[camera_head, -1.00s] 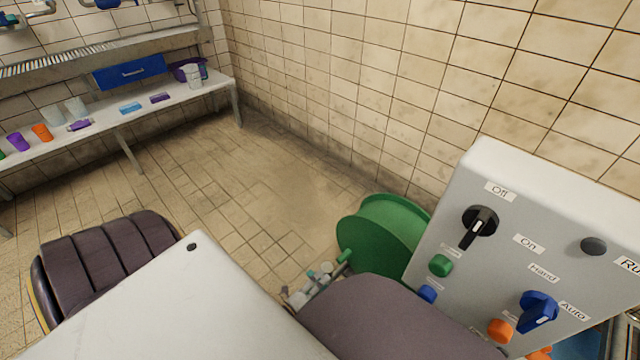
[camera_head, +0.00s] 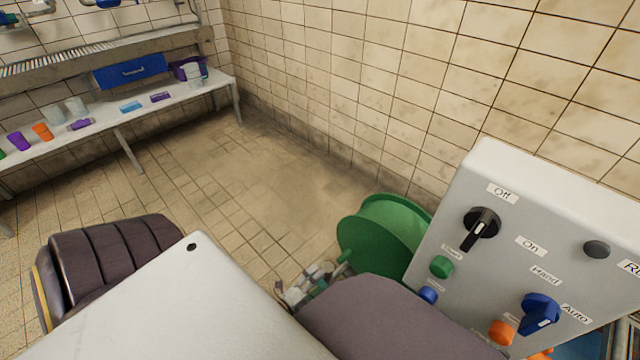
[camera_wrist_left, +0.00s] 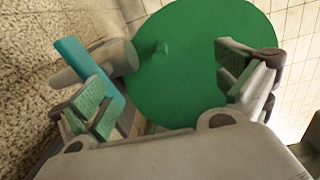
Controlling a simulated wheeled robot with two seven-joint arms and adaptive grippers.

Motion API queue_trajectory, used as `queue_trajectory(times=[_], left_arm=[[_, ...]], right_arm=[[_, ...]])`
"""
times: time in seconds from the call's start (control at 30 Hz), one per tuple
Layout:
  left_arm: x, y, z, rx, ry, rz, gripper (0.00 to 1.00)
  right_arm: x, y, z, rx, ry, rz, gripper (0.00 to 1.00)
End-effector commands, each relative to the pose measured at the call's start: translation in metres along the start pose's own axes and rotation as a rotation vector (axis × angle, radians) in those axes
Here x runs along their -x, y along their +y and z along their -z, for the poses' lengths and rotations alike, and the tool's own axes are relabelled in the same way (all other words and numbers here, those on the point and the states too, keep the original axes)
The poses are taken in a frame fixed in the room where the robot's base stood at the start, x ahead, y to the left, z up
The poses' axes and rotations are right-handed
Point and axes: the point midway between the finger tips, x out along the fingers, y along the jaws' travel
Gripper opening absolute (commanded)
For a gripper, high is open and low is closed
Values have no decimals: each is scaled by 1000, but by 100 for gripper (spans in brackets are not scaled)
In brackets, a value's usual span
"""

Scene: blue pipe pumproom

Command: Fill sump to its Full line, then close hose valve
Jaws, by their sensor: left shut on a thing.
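The green hose reel (camera_head: 375,235) stands on the floor by the wall, left of the control box. In the left wrist view its round green face (camera_wrist_left: 195,55) fills the middle. A grey valve body (camera_wrist_left: 105,62) with a flat teal handle (camera_wrist_left: 88,72) shows there at the left, by the gripper's left finger. My left gripper (camera_head: 308,286) is low beside the reel, partly hidden by my arm. My right gripper is not in view.
A grey control box (camera_head: 530,215) with a black Off/On switch (camera_head: 481,229) and a blue Hand/Auto switch (camera_head: 540,314) stands close at right. A white bench (camera_head: 100,115) with cups and a blue drawer is at far left. The tiled floor between is clear.

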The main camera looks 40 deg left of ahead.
Motion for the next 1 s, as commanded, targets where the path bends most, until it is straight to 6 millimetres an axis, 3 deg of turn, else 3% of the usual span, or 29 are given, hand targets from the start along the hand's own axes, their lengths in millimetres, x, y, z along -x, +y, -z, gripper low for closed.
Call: queue_trajectory(times=[0.03,0.1,0.17,0.27,0.5,1.0], left_arm=[[-16,-22,-6,-8,-2,44,81],[-17,-25,-5,-6,-1,46,77],[-17,-25,-4,-4,0,44,62],[-16,-23,-3,-2,0,37,32],[-14,-20,-1,0,1,32,32],[-13,-26,0,1,2,29,96]], right_arm=[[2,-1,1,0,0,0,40],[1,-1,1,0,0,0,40],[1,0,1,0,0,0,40],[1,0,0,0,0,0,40],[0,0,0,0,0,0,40],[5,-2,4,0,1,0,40]])
